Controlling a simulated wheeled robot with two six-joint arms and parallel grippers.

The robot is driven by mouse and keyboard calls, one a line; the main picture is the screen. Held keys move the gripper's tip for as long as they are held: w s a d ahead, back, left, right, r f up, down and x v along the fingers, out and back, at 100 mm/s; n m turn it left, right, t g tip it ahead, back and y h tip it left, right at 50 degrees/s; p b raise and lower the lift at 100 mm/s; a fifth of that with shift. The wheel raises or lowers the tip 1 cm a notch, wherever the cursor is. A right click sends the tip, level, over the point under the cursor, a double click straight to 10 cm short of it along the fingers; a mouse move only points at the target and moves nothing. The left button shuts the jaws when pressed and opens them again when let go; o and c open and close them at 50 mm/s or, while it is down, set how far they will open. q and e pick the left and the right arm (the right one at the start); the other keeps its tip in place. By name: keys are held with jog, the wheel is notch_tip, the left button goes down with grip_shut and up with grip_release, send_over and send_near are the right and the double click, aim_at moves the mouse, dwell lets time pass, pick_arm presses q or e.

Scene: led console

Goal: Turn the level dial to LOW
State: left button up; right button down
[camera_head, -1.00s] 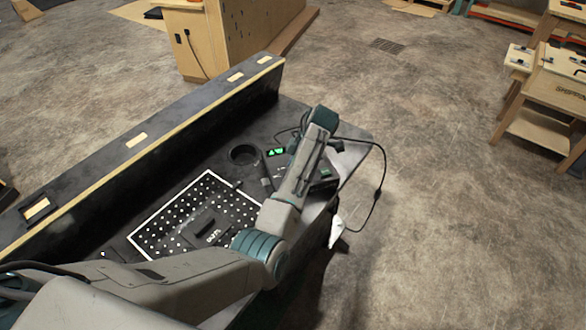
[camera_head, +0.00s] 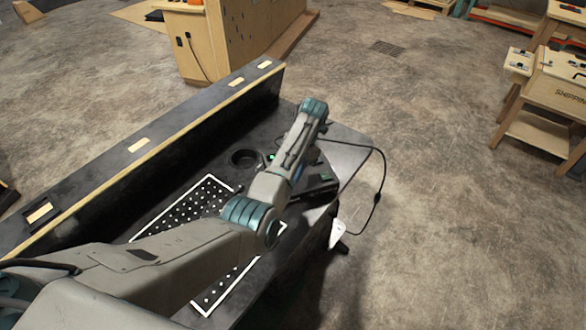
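The black console (camera_head: 345,150) stands in the middle of the head view. A dark round ring (camera_head: 243,158) is set in its top; I cannot tell whether it is the level dial. A small green light (camera_head: 272,157) shows beside it, mostly covered by my arm. No LOW mark can be read. My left arm reaches in from the lower left, bends over the console and hides part of its top. Its gripper cannot be made out clearly at the arm's far end. My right gripper is not in view.
A white-framed panel with rows of white dots (camera_head: 207,190) lies on the console, partly under my arm. A raised dark ledge (camera_head: 150,160) runs along the back. A black cable (camera_head: 383,170) hangs off the right edge. Wooden benches (camera_head: 545,110) stand far right on open floor.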

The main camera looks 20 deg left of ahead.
pick_arm(q)
jog(key=shift+s+f+n, duration=0.15)
jog(key=shift+f+n, duration=0.05)
jog(key=shift+n, duration=0.1)
jog(key=o, duration=1)
jog(key=shift+a+r, duration=0.1)
jog(key=p+v, duration=0.4)
jog(key=v, duration=0.6)
jog(key=shift+w+r, duration=0.3)
